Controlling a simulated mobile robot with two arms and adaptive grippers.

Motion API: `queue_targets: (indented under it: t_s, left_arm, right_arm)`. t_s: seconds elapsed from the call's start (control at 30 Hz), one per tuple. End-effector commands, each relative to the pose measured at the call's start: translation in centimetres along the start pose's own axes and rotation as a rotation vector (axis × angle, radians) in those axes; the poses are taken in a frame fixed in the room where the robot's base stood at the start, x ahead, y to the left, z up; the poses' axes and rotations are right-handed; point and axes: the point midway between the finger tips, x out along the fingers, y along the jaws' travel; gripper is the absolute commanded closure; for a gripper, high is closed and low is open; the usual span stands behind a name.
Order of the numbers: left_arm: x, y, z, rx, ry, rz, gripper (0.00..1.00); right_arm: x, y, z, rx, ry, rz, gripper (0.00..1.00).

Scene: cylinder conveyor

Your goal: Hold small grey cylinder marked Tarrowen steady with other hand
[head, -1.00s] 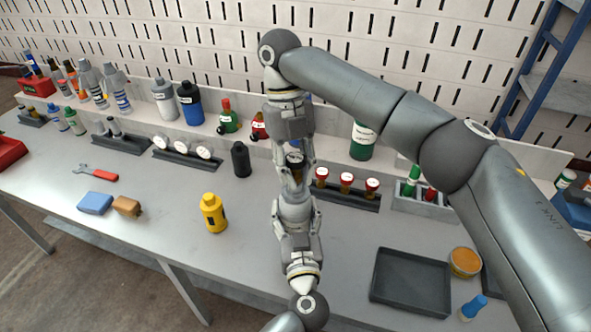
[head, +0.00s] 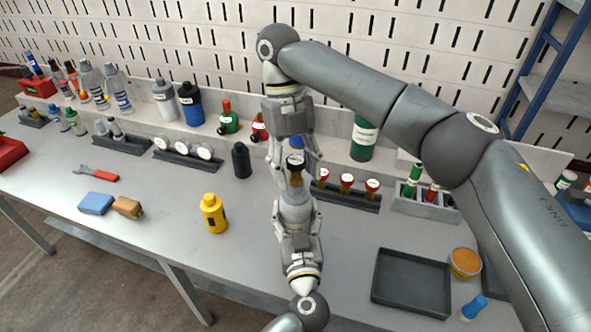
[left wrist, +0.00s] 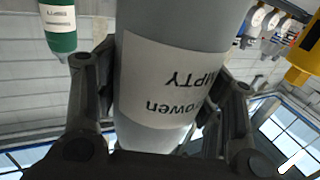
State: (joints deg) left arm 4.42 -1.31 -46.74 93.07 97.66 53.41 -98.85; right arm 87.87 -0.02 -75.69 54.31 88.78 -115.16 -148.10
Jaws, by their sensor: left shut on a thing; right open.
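The small grey cylinder (left wrist: 170,75) fills the middle of the left wrist view. Its white label shows upside down, with "...owen" and "EMPTY" legible. My left gripper (head: 297,215) is shut on it and holds it upright above the table in the head view. A brown-amber fitting with a dark, white-faced top (head: 296,164) stands at the cylinder's upper end; whether it is fastened cannot be told. My right gripper (head: 297,172) comes from above, open, its fingers spread either side of that fitting. The cylinder's lower part is hidden by my left gripper.
A rack with red-topped amber fittings (head: 346,181) stands just right of the grippers. A black bottle (head: 241,160) and a yellow bottle (head: 214,213) stand to the left. An empty dark tray (head: 411,282) lies front right. The left front table is fairly clear.

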Motion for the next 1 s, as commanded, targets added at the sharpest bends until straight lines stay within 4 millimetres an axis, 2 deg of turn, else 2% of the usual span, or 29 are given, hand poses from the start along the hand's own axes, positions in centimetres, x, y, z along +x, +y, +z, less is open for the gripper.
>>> queue_targets:
  t_s: [0.1, 0.27, 0.7, 1.0]
  left_arm:
    - [-0.03, 0.02, 0.17, 0.000, -0.004, 0.001, 0.66]
    - [-0.01, 0.01, 0.15, 0.000, -0.003, 0.001, 0.66]
    - [0.01, 0.01, 0.07, -0.001, -0.002, 0.000, 0.66]
    - [0.03, 0.01, 0.03, -0.001, -0.001, 0.000, 0.66]
  right_arm:
    - [-1.05, -0.05, -0.30, 0.001, -0.002, -0.002, 0.50]
    - [-1.40, -0.04, -0.45, 0.026, 0.000, 0.008, 0.50]
    - [-1.32, 0.02, -0.47, 0.446, 0.002, 0.141, 0.50]
    - [-1.40, -0.03, -0.44, 0.504, 0.000, 0.156, 0.50]
